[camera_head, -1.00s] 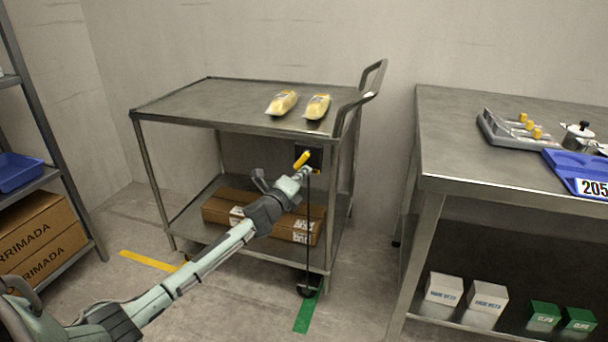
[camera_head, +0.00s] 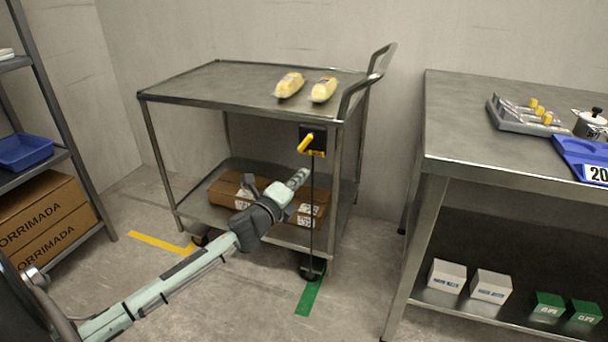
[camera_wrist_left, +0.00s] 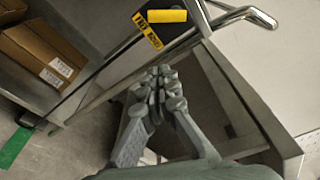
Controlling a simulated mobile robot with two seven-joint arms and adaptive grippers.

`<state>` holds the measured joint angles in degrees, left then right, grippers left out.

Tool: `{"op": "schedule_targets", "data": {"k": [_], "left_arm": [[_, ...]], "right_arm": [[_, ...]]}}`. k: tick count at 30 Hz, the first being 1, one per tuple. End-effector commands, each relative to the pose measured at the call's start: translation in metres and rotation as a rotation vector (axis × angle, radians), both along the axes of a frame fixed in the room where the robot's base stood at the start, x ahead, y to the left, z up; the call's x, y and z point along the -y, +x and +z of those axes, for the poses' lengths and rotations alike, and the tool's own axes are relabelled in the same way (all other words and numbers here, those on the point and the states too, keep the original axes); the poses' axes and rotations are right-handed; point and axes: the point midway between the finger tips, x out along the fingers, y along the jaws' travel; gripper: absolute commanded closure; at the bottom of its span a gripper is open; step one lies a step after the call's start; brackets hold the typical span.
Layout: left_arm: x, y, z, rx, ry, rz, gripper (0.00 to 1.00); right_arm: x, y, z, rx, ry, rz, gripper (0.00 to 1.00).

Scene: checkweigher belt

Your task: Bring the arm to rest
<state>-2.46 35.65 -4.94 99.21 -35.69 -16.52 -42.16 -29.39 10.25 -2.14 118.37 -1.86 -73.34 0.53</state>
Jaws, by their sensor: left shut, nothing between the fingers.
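My left gripper (camera_head: 300,178) is shut and empty, in front of the cart's lower part, at the end of my outstretched left arm. In the head view it lies just below a small black panel (camera_head: 319,133) with a yellow lever (camera_head: 306,143) on the cart's leg. The gripper appears apart from the lever. In the left wrist view the closed fingers (camera_wrist_left: 165,82) have nothing between them, and the yellow lever (camera_wrist_left: 167,16) shows beyond them at the top. My right gripper is not in view.
The steel cart (camera_head: 190,88) carries two yellow packs on top and cardboard boxes below. A steel table (camera_head: 455,130) stands at right with a grey tray and a blue tray (camera_head: 570,150). A shelf rack (camera_head: 45,110) stands at left. Open floor lies in front of the cart.

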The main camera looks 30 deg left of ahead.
Motion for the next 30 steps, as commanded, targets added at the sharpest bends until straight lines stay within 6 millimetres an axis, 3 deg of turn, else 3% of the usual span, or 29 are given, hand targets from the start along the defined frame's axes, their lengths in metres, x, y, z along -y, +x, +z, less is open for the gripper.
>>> {"op": "schedule_targets", "data": {"k": [13,17,20,23,27,30], "left_arm": [[0.000,0.000,-0.001,-0.001,-0.003,0.001,1.00],[0.002,-0.012,-0.022,-0.037,-0.114,0.050,1.00],[0.006,-0.040,-0.064,-0.113,-0.334,0.164,1.00],[0.016,-0.086,-0.120,-0.220,-0.611,0.332,1.00],[0.044,-0.162,-0.190,-0.373,-0.957,0.595,1.00],[0.070,-0.218,-0.227,-0.475,-1.152,0.782,1.00]], "right_arm": [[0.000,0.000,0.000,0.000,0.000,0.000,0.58],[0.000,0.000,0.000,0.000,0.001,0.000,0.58],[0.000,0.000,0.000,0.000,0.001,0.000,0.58],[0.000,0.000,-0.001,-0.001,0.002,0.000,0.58],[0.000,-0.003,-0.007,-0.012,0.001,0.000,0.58],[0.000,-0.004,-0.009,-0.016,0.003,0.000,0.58]]}}
